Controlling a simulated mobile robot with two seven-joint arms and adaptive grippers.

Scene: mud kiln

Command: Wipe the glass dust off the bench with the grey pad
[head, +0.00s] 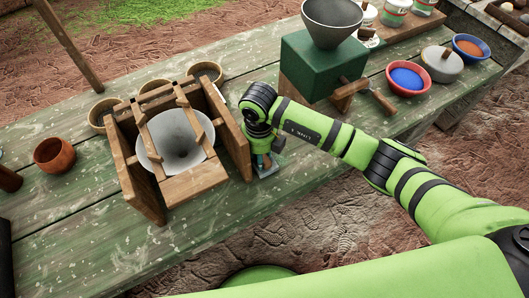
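The green wooden bench (90,250) runs diagonally across the view. Pale specks, like dust or worn paint, are scattered over its front part (205,212); I cannot tell which are glass dust. My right gripper (263,162) points down at the bench, just right of the wooden frame. A small flat greyish piece (270,171) shows at its fingertips, low at the bench top; it looks like the grey pad, mostly hidden by the gripper. Whether the fingers are closed on it is hidden. My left gripper is out of view.
A green box mill (318,72) with a crank handle stands behind right. Bowls of blue (407,79) and reddish powder (470,47) sit right. The front-left bench is clear.

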